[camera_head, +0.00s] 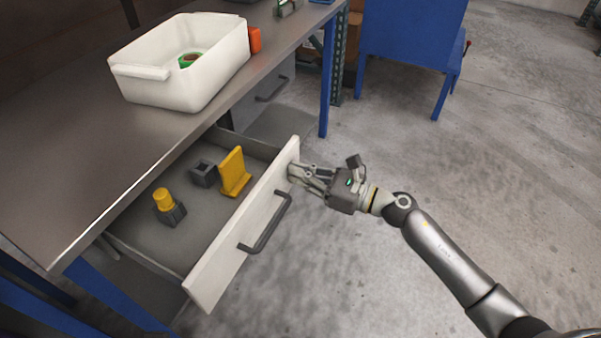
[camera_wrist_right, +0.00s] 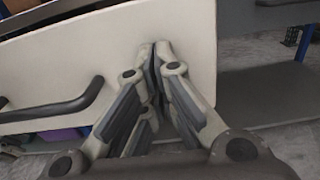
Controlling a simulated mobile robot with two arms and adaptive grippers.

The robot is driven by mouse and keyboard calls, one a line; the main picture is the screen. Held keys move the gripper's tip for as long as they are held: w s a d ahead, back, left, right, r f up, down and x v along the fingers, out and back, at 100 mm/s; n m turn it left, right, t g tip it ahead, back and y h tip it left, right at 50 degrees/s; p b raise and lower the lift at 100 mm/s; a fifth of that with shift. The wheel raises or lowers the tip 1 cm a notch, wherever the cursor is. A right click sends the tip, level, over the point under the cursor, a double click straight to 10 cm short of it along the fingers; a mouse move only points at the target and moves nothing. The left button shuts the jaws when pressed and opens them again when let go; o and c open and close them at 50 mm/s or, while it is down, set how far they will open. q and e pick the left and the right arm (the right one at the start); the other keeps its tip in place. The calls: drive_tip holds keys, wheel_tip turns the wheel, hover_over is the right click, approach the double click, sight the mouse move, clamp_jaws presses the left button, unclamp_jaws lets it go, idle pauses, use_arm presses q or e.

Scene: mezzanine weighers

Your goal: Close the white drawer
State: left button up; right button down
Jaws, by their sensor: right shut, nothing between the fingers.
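The white drawer (camera_head: 215,270) under the workbench is pulled open in the head view, with a dark bar handle (camera_head: 266,222) on its front. Inside it lie a yellow bracket (camera_head: 234,172), a grey block with a hole (camera_head: 203,174) and a grey part with a yellow top (camera_head: 168,207). My right gripper (camera_head: 294,174) is shut and empty, its fingertips at the outer face of the drawer front near its far end, beyond the handle. In the right wrist view the shut fingertips (camera_wrist_right: 154,46) are against or very near the white front (camera_wrist_right: 100,55). My left gripper is not in view.
A white bin (camera_head: 180,85) with a green and red item stands on the grey workbench (camera_head: 60,150). A second, grey drawer unit (camera_head: 280,100) is beyond the open drawer. A blue table (camera_head: 410,35) stands at the back. The floor (camera_head: 480,170) to the right is clear.

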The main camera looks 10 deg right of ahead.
sight(222, 159)
idle(0.3)
